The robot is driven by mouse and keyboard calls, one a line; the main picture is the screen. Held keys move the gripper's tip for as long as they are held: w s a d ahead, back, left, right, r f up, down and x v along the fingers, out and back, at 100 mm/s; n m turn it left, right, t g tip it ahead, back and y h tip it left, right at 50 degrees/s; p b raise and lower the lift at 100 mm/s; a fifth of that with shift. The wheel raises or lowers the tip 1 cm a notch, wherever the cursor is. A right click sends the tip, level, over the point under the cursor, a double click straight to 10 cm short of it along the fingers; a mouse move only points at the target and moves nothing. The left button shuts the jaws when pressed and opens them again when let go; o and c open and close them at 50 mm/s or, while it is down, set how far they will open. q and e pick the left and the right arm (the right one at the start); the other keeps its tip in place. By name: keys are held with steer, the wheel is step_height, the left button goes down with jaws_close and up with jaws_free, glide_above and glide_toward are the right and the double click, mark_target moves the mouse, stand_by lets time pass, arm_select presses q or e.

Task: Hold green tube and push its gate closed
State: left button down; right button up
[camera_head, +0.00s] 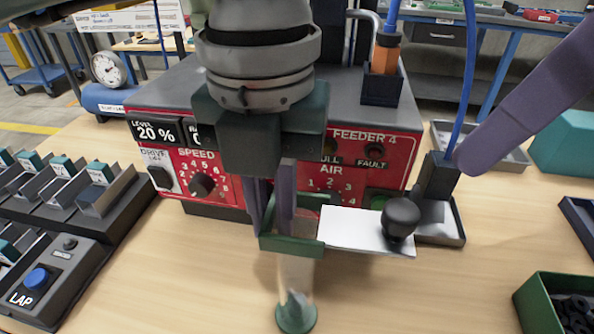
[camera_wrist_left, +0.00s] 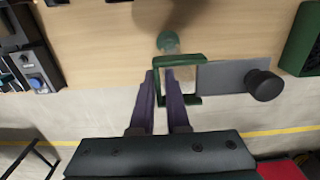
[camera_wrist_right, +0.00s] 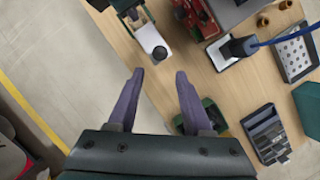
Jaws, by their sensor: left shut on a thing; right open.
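The green tube has a square green collar (camera_head: 291,243) on top, a clear body and a round green base (camera_head: 296,313) on the table. Its gate is a pale flat plate (camera_head: 350,228) with a black knob (camera_head: 401,217), sticking out to the right of the collar. My left gripper (camera_wrist_left: 165,72) is shut on the collar's left wall, one finger outside and one inside the frame. My right gripper (camera_wrist_right: 159,75) is open and empty, apart from the gate and knob. In the head view, only a purple finger (camera_head: 530,95) of it shows at upper right.
A red feeder box (camera_head: 225,165) stands just behind the tube. A black holder with a blue hose (camera_head: 437,180) stands in a tray right of the knob. A green bin of black rings (camera_head: 540,310) is at front right. Dark racks (camera_head: 60,215) fill the left. Table right of the tube's base is clear.

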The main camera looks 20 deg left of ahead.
steer(key=shift+c, duration=0.2)
steer(key=c, duration=0.5)
steer(key=shift+w+d+f, duration=0.15)
steer(key=shift+d, duration=0.1)
steer(key=shift+c, duration=0.5)
steer(key=w+d+n+g, duration=0.1)
steer(key=w+d+f+n+g, duration=0.1)
steer(key=d+n, duration=0.1)
steer(key=d+n+g+y, duration=0.1)
steer(key=shift+w+d+f, duration=0.25)
steer(key=shift+w+d, duration=0.1)
steer(key=shift+w, duration=0.05)
jaws_close()
steer(key=n+g+y, duration=0.1)
steer(key=n+y, duration=0.3)
steer(key=n, duration=0.2)
glide_toward(369, 220)
steer(key=shift+s+a+f, duration=0.1)
steer(key=shift+s+f, duration=0.2)
steer(key=shift+f, duration=0.55)
steer(key=shift+s+a+f, duration=0.1)
steer(key=shift+s+f, duration=0.2)
steer(key=shift+f, duration=0.5)
